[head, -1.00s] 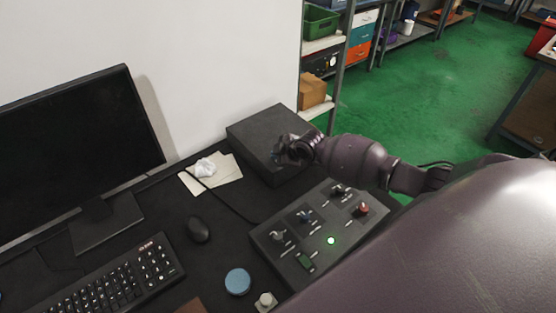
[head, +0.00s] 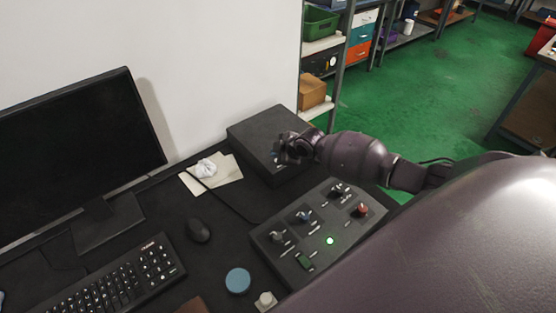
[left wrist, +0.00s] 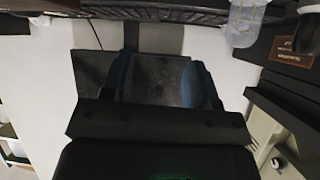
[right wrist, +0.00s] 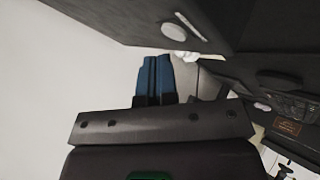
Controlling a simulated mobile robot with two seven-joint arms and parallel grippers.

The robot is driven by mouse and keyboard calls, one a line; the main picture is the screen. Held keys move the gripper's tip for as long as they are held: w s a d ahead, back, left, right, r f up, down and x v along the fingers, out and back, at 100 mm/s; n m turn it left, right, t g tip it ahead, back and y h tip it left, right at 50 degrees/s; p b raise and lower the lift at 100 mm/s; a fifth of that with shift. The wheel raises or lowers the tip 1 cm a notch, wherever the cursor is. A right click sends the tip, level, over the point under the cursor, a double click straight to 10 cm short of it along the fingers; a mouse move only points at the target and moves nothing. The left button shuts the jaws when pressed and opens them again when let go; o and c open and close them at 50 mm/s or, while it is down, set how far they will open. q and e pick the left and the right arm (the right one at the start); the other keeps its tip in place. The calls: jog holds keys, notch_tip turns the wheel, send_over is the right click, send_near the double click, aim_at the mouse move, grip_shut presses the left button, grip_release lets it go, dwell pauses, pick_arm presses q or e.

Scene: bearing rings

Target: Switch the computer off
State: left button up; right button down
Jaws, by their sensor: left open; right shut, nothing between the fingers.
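The computer (head: 262,128) is a flat black box at the back of the desk, against the wall. My right gripper (head: 279,156) is shut and empty at the computer's front side; I cannot tell whether it touches. In the right wrist view, the shut blue fingers (right wrist: 154,62) are just short of an oval button (right wrist: 174,32) on a dark face, beside a pale bar. The monitor (head: 75,155) has a dark screen. My left gripper (left wrist: 163,82) is open and empty, away from the computer. In the head view my right arm hides part of the computer's right side.
A control box (head: 322,262) with several switches and a lit green lamp stands in front of the computer. Papers with a crumpled ball (head: 206,168), a mouse (head: 199,230), a keyboard (head: 120,280) and a blue round disc (head: 238,281) lie left of it. Shelves (head: 322,43) stand behind.

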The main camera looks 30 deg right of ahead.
notch_tip(320, 180, up, 4)
jog(key=p, duration=0.3)
jog(key=shift+r+p, duration=0.25)
jog(key=shift+p, duration=0.15)
jog(key=shift+r+p, duration=0.3)
